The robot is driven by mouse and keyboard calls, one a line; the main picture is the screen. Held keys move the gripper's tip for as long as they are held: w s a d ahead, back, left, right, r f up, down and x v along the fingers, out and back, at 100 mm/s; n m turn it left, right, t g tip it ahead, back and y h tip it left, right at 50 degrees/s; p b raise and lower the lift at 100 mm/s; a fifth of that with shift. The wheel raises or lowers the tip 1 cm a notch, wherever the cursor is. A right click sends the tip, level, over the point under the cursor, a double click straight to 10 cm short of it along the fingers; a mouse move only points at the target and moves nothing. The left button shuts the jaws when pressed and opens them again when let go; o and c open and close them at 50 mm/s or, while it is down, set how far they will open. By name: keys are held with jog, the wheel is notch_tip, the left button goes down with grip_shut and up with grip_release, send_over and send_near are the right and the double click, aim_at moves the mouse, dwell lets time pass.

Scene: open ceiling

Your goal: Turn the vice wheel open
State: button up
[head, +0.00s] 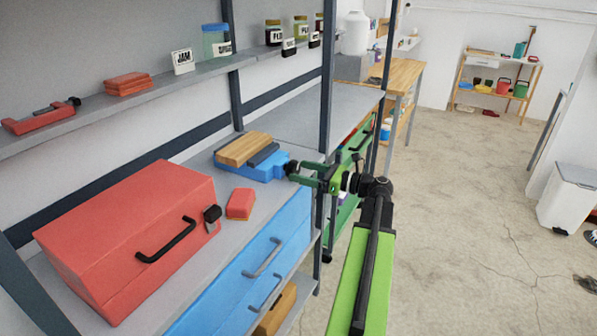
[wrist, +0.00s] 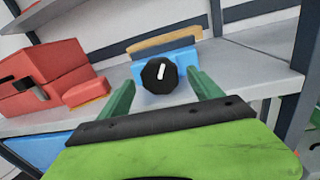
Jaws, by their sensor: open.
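The blue vice (head: 262,169) stands on the grey shelf surface, with a wooden block (head: 243,148) along its back. Its black wheel (wrist: 159,75) with a white mark faces me in the wrist view, and the vice's blue body (wrist: 180,58) shows behind it. The white mark is tilted slightly from upright. My gripper (wrist: 160,92) is open, with one green finger on each side of the wheel, slightly in front of it in the picture. In the head view my gripper (head: 308,174) is at the wheel's end of the vice. I cannot tell whether the fingers touch the wheel.
A red toolbox (head: 120,230) and a small red block (head: 240,204) sit left of the vice. A dark upright post (head: 325,90) rises close behind my gripper. Blue drawers (head: 265,265) are below the surface. The floor at right is mostly free.

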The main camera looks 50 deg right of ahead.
jog(key=shift+x, duration=0.9)
jog(key=c, duration=1.4)
